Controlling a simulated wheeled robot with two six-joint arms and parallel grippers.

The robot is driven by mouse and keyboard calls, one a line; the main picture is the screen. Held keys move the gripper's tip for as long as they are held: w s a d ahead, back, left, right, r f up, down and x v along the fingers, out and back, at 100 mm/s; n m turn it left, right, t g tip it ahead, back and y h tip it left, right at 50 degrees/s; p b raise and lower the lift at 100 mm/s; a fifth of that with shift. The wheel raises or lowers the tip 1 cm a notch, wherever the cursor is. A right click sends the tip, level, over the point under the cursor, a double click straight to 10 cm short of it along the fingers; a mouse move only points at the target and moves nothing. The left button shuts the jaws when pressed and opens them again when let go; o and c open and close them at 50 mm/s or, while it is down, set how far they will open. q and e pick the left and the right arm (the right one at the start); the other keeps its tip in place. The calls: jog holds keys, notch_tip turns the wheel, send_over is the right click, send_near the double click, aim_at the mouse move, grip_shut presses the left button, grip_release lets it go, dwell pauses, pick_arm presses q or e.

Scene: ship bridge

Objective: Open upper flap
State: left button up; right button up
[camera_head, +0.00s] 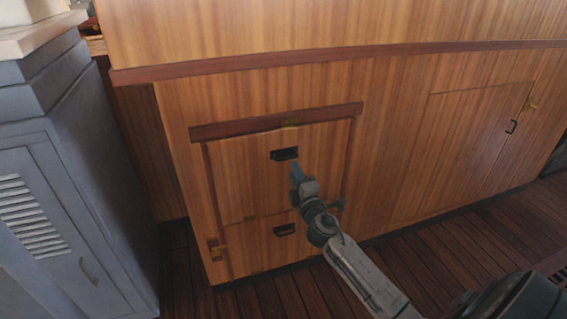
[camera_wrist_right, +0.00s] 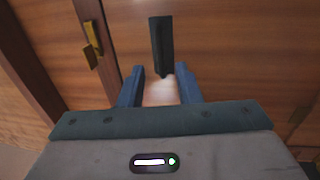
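The upper flap (camera_head: 250,175) is a wooden panel in the cabinet front and looks closed. My right gripper (camera_head: 296,172) is just in front of the flap, slightly below and right of the handle. In the right wrist view its two blue fingers (camera_wrist_right: 160,76) are apart, with nothing held between them. The black handle (camera_wrist_right: 161,42) lies just ahead, its near end between the fingertips in the picture. I cannot tell if they touch. My left gripper is not in view.
A lower flap (camera_head: 255,243) with its own handle (camera_head: 284,229) sits beneath. A grey metal locker (camera_head: 75,190) stands at the left. A closed wooden door (camera_head: 465,145) is at the right. The plank floor (camera_head: 450,245) in front is clear.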

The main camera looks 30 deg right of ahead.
jog(key=x, duration=0.5)
jog(key=shift+w, duration=0.2)
grip_shut()
